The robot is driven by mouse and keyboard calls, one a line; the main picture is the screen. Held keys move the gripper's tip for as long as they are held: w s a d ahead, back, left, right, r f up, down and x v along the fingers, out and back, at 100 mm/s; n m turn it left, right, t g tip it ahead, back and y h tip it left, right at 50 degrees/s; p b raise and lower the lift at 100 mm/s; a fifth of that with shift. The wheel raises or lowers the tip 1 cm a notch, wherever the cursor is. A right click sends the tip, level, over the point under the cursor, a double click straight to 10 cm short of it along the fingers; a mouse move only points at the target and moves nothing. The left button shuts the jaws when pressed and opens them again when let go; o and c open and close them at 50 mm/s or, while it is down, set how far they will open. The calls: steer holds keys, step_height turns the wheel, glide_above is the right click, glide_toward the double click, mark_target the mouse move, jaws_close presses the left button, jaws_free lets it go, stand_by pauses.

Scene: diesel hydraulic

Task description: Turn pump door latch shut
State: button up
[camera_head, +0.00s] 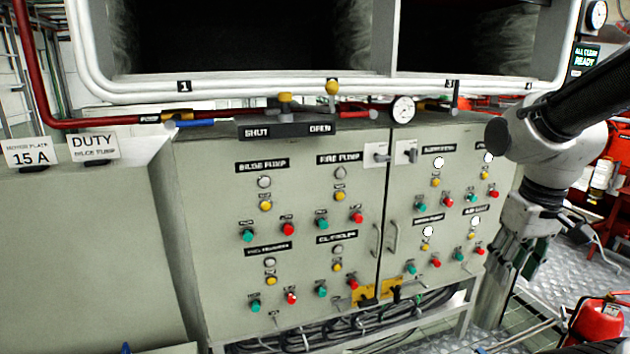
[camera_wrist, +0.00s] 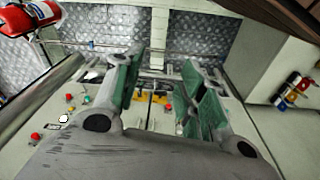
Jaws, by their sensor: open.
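The grey pump panel cabinet has a left door (camera_head: 210,170) and a right door (camera_head: 440,240), which meet at a dark vertical seam. Low on the seam sits a latch with yellow plates (camera_head: 366,295) and a dark lever; the lever's exact angle is too small to tell. The yellow plates also show in the wrist view (camera_wrist: 152,97), between the fingers in the picture. My gripper (camera_wrist: 165,75) is open and empty, its green-padded fingers apart. Its distance from the latch cannot be told. In the head view my arm is at the right and the gripper is not clearly visible.
Pull handles (camera_head: 393,238), white-plated levers (camera_head: 377,154) and several buttons stand out from the doors. A bar marked SHUT and OPEN (camera_head: 287,130) is above. Cables (camera_head: 330,330) run underneath. A red extinguisher (camera_wrist: 30,18) is at the wrist view's top left. Metal floor (camera_wrist: 190,30) shows beyond the cabinet.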

steer(key=shift+m, duration=0.4)
steer(key=s+r, duration=0.3)
steer(key=shift+s+d, duration=0.2)
steer(key=shift+d, duration=0.05)
steer(key=shift+o, duration=0.4)
steer(key=r+t, duration=0.1)
steer(key=s+r, duration=0.1)
steer(key=r+t, duration=0.1)
steer(key=r, duration=0.1)
steer(key=shift+s+d+r+t, duration=0.1)
steer(key=shift+s+d+t, duration=0.2)
steer(key=shift+s+d, duration=0.05)
steer(key=o, duration=0.3)
steer(key=shift+r, duration=0.15)
steer(key=shift+o, duration=0.8)
steer(key=f, duration=0.1)
steer(key=w+f+g, duration=0.1)
steer(key=f, duration=0.1)
steer(key=w+a+f+g, duration=0.1)
steer(key=shift+f, duration=0.35)
steer(key=n+t+y, duration=0.3)
steer(key=t+y, duration=0.3)
steer(key=t, duration=0.9)
glide_toward(385, 159)
steer(key=x, duration=1)
steer(key=shift+w+a, duration=0.2)
steer(key=shift+w, duration=0.4)
